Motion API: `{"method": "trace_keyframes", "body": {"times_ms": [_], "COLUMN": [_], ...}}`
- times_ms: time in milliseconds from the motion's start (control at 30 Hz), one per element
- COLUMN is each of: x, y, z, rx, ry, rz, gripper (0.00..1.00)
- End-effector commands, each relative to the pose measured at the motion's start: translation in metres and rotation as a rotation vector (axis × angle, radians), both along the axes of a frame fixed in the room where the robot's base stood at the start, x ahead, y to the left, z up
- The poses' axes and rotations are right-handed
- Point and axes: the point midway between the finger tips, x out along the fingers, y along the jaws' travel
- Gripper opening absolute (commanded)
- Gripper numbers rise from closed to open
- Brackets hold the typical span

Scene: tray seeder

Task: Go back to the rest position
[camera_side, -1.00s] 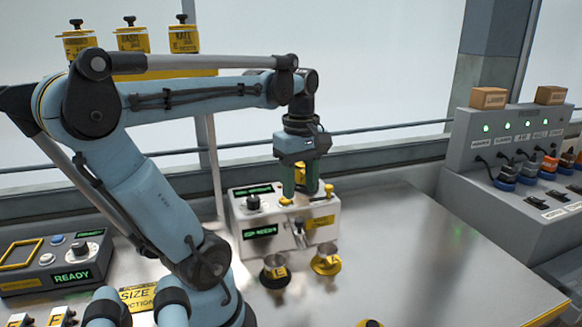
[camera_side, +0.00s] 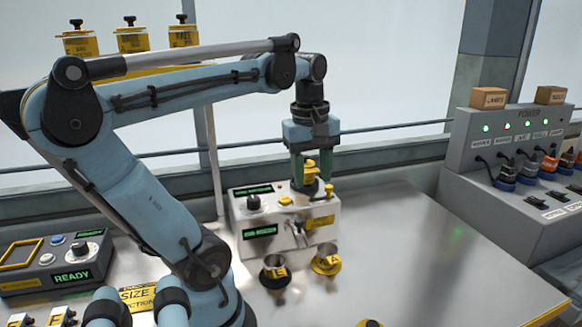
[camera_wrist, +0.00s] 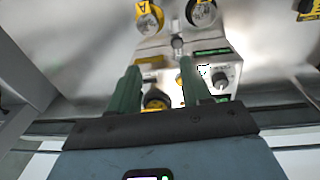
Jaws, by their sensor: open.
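My gripper (camera_side: 312,168) is above the right part of the white seeder box (camera_side: 262,216), with its green fingers pointing down. In the side view a yellow and black knob-topped part (camera_side: 310,172) shows between or just behind the fingers; whether they touch it I cannot tell. In the wrist view my gripper (camera_wrist: 157,80) has its two fingers spread apart, over the seeder box (camera_wrist: 212,52). A dark round part with yellow (camera_wrist: 156,99) shows between them, near their bases.
A control panel reading READY (camera_side: 70,262) is at left, a power console (camera_side: 515,150) at right. Labelled yellow canisters (camera_side: 131,38) stand on a high shelf.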

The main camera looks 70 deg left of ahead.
Motion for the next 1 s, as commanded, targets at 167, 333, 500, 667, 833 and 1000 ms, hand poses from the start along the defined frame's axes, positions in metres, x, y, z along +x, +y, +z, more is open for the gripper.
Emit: {"method": "trace_keyframes", "body": {"times_ms": [167, 333, 500, 667, 833, 1000], "x": [0.033, 0.052, 0.059, 0.061, 0.061, 0.061], "y": [-0.045, -0.090, -0.120, -0.130, -0.130, -0.129], "z": [-0.037, -0.064, -0.078, -0.082, -0.081, -0.081], "rx": [0.143, 0.317, 0.454, 0.505, 0.508, 0.506], "ry": [-0.150, -0.283, -0.366, -0.392, -0.392, -0.391], "rz": [-0.575, -1.083, -1.389, -1.488, -1.492, -1.490], "gripper": [0.48, 0.48, 0.48, 0.48, 0.48, 0.48]}}
